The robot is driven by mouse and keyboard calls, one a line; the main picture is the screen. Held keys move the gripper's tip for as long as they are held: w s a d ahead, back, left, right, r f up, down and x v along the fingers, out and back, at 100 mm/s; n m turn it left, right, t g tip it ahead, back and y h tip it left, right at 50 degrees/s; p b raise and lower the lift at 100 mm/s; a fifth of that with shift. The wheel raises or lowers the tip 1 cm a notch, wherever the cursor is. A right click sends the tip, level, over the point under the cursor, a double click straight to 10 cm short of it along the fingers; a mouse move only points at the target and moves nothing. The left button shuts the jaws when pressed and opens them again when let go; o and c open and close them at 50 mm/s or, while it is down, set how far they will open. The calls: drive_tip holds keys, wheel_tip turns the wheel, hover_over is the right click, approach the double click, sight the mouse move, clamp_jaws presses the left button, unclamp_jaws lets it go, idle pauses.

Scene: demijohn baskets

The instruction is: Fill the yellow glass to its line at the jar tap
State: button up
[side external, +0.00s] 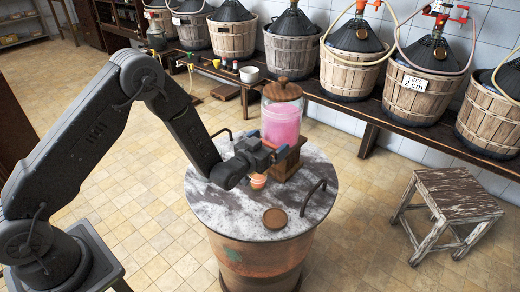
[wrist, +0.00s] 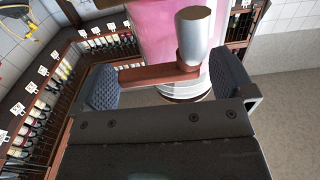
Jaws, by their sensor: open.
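The jar (side external: 281,122) holds pink liquid and stands on a wooden stand on the drum top. It also fills the back of the wrist view (wrist: 155,30). My gripper (side external: 264,158) is open at the front of the jar, at tap height. In the wrist view, the tap's silver body (wrist: 194,40) and its reddish-brown bar (wrist: 150,74) lie between the spread fingers (wrist: 163,82). I cannot tell whether a finger touches the bar. A small orange-looking glass (side external: 258,181), likely the yellow glass, stands below my gripper near the stand. Its line and fill level are too small to read.
The drum top (side external: 225,205) is mostly clear, with a round brown disc (side external: 275,218) at the front and a dark handle (side external: 313,197) at the right. A bench with basketed demijohns (side external: 415,85) runs behind. A wooden stool (side external: 455,195) stands at the right.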

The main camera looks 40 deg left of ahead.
drive_tip(key=s, duration=1.3)
drive_tip(key=shift+s+d, duration=0.15)
drive_tip(key=shift+s, duration=0.15)
idle(1.1)
drive_tip(key=w, duration=1.3)
drive_tip(key=shift+w, duration=0.4)
drive_tip(key=shift+h, duration=0.4)
drive_tip(key=c, duration=0.9)
